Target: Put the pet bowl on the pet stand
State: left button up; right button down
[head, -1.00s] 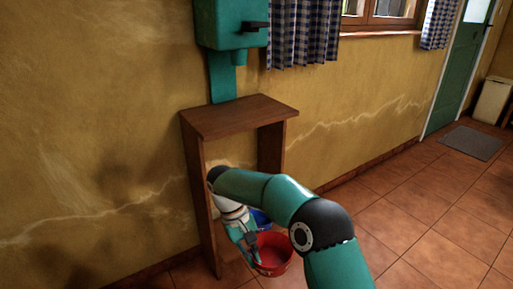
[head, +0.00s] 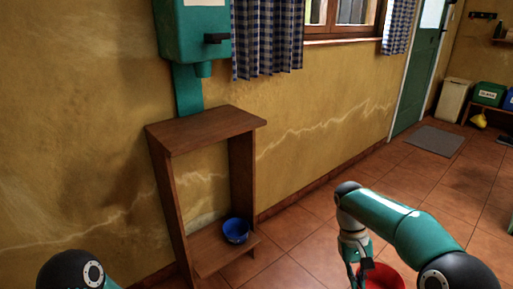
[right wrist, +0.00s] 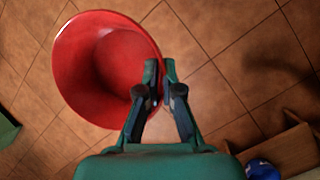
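A red bowl (head: 383,280), deep like a bucket, is at the bottom right of the head view, cut by the edge. My right gripper (head: 360,272) is at its left side. In the right wrist view the fingers (right wrist: 159,72) are closed on the rim of the red bowl (right wrist: 100,65), which tilts in that view. A wooden stand (head: 208,129) stands against the wall, left of the red bowl and apart from it. A blue bowl (head: 236,230) sits on its low shelf. My left gripper is out of view; only part of that arm shows at lower left.
A teal dispenser (head: 195,30) hangs on the wall above the stand. In the right wrist view the wooden shelf edge (right wrist: 275,150) is at lower right. Tiled floor (head: 300,240) between stand and red bowl is clear. A grey mat (head: 436,141) lies by the door.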

aim_at(207, 124)
jog(key=z, duration=0.6)
jog(key=k, duration=0.4)
jog(key=u, duration=0.7)
jog(key=k, duration=0.85)
jog(key=u, duration=0.7)
jog(key=i, duration=1.3)
jog(key=z, duration=0.1)
